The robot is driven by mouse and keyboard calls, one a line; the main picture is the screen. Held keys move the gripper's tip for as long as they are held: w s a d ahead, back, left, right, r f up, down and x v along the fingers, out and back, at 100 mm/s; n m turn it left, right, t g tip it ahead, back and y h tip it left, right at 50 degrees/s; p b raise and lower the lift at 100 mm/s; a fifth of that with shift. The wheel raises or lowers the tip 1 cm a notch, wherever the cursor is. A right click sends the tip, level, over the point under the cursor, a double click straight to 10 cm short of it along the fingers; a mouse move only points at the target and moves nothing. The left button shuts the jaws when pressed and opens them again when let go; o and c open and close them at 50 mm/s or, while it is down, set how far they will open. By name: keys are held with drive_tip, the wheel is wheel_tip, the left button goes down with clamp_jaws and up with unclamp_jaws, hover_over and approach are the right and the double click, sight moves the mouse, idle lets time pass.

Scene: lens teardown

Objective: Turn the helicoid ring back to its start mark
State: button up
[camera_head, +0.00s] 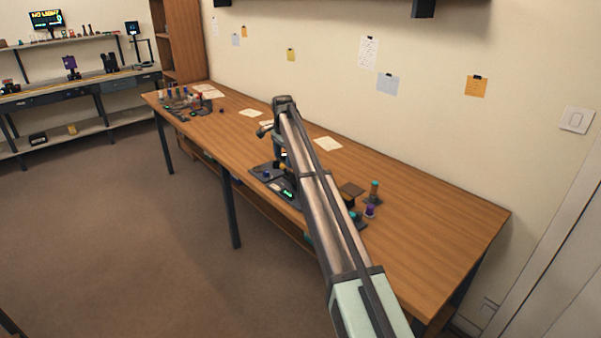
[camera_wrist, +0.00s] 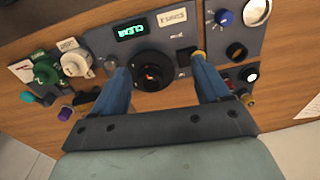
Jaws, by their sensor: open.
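No start mark can be made out. My gripper (camera_wrist: 160,80) has its two blue fingers wide apart, one on each side of the ring, with visible gaps to it. In the head view my arm hides most of the panel, and the green display (camera_head: 287,193) shows beside it.
In the wrist view, a green knob (camera_wrist: 46,71) and a cream knob (camera_wrist: 75,64) lie left of the panel. A blue knob (camera_wrist: 224,17) is on another panel at right. In the head view the wooden table (camera_head: 430,225) is clear at right.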

drive_tip(key=w+d+r+m, duration=0.2)
drive_tip(key=d+r, duration=0.3)
drive_tip(key=d, duration=0.1)
drive_tip(key=shift+g, duration=0.4)
wheel_tip(320, 180, down, 13)
drive_tip(key=shift+w+d+f, duration=0.1)
drive_tip(key=shift+w, duration=0.05)
drive_tip(key=c, duration=1)
